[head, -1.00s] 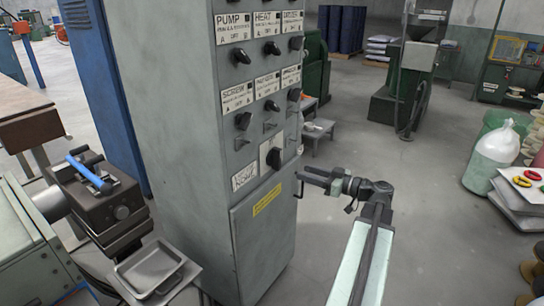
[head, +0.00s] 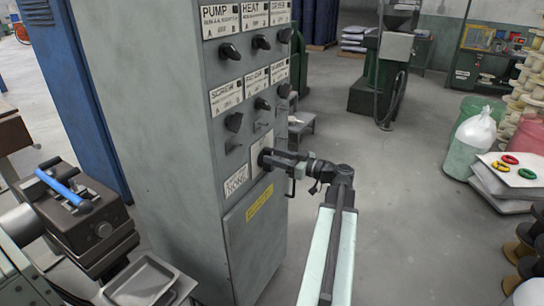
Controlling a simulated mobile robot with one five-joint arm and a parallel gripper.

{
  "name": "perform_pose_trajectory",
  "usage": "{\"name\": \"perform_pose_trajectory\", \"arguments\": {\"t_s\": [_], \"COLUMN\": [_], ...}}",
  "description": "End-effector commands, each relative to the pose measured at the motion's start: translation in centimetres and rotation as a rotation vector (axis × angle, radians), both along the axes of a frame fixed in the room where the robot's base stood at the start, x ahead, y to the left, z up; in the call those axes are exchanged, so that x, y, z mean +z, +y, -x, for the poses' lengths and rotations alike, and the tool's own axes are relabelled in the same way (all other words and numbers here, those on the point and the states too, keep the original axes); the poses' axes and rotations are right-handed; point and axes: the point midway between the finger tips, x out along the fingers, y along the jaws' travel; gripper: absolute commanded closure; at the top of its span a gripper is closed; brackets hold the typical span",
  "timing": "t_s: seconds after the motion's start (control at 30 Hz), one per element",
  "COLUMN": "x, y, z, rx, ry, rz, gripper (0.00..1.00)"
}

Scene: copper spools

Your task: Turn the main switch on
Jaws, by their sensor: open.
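The grey control cabinet (head: 170,120) stands left of centre. The main switch's pale square plate (head: 263,143) is low on its front, right of a white handwritten label (head: 236,180). My gripper (head: 268,158) is open and right at this plate, reaching in from the right. The gripper covers most of the black knob, so its angle cannot be read. I cannot tell whether the jaws touch the knob or sit around it.
Rows of smaller black knobs (head: 234,122) with labels sit above the switch. A yellow label (head: 259,204) is below. A machine with a blue handle (head: 64,190) and a metal tray (head: 141,284) stand left.

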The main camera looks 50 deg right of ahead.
Motion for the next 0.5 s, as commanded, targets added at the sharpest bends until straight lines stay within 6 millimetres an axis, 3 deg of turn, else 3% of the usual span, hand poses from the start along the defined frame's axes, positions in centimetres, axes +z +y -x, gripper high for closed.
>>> {"name": "perform_pose_trajectory", "arguments": {"t_s": [0.13,0.37,0.5], "x": [0.0,0.0,0.0], "y": [0.26,0.23,0.23], "z": [-1.13,-1.14,-1.13], "rx": [-0.001,-0.002,-0.002], "ry": [0.0,0.0,0.0], "rz": [0.0,0.0,0.0], "gripper": [0.58,0.58,0.94]}}
